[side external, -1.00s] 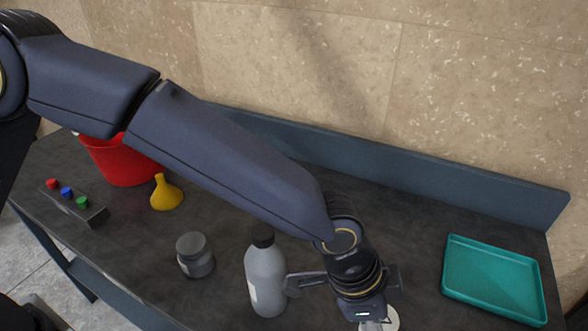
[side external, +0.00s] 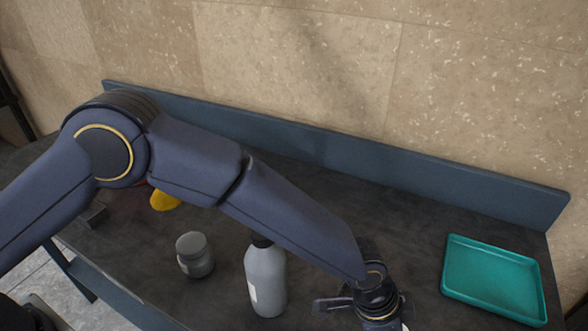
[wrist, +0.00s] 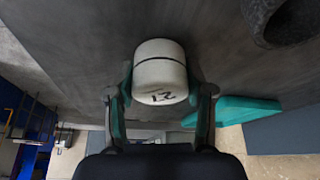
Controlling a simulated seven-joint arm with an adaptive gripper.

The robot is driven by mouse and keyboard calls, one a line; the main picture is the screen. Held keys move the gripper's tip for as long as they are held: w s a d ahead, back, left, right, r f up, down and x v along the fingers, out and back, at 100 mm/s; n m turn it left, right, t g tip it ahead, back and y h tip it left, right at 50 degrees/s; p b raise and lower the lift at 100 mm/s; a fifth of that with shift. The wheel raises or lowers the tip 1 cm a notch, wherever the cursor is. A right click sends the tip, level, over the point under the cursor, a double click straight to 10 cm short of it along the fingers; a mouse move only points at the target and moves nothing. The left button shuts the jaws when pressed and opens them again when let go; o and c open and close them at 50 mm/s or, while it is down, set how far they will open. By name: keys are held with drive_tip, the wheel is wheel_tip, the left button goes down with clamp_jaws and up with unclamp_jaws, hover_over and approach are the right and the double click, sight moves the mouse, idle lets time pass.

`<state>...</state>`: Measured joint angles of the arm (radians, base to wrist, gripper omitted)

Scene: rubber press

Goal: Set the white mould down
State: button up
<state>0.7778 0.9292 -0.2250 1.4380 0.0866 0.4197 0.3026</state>
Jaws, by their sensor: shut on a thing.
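The white mould (wrist: 160,72), a short rounded white block with dark marks on its face, sits between the two fingers of my gripper (wrist: 160,88) in the wrist view. My gripper is shut on it. In the side view my wrist is at the bottom edge, right of the grey bottle, and the fingertips are out of frame. The mould cannot be made out clearly there. I cannot tell whether the mould touches the dark table top (side external: 330,215).
A grey bottle (side external: 266,280) with a black cap stands left of my wrist. A grey jar (side external: 195,255) and a yellow flask (side external: 164,200) are farther left. A teal tray (side external: 493,279) lies at the right. The table between wrist and tray is clear.

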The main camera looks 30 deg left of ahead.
drive_tip(key=o, duration=1.3)
drive_tip(key=shift+f, duration=0.1)
drive_tip(key=shift+r, duration=0.2)
drive_tip(key=v, duration=1.2)
drive_tip(key=w+a+r+n+t+y, duration=0.15)
drive_tip(key=a+r, duration=0.25)
drive_tip(key=a, duration=0.4)
drive_tip(key=a+r+n, duration=0.3)
drive_tip(key=a+r, duration=0.2)
drive_tip(key=a, duration=0.3)
drive_tip(key=w+a+r+n+t+y, duration=0.15)
drive_tip(key=a+r, duration=0.25)
drive_tip(key=a, duration=0.4)
drive_tip(key=s+a+n, duration=0.2)
drive_tip(key=s+a, duration=0.3)
drive_tip(key=a, duration=0.1)
drive_tip(key=s+a+n+y, duration=0.1)
drive_tip(key=s+a+n, duration=0.2)
drive_tip(key=a, duration=0.4)
drive_tip(key=s+a+r+n+t, duration=0.1)
drive_tip(key=s+a+n, duration=0.2)
drive_tip(key=s+a, duration=0.3)
drive_tip(key=shift+s+a+r, duration=0.1)
drive_tip(key=shift+s+a, duration=0.1)
drive_tip(key=shift+s, duration=0.1)
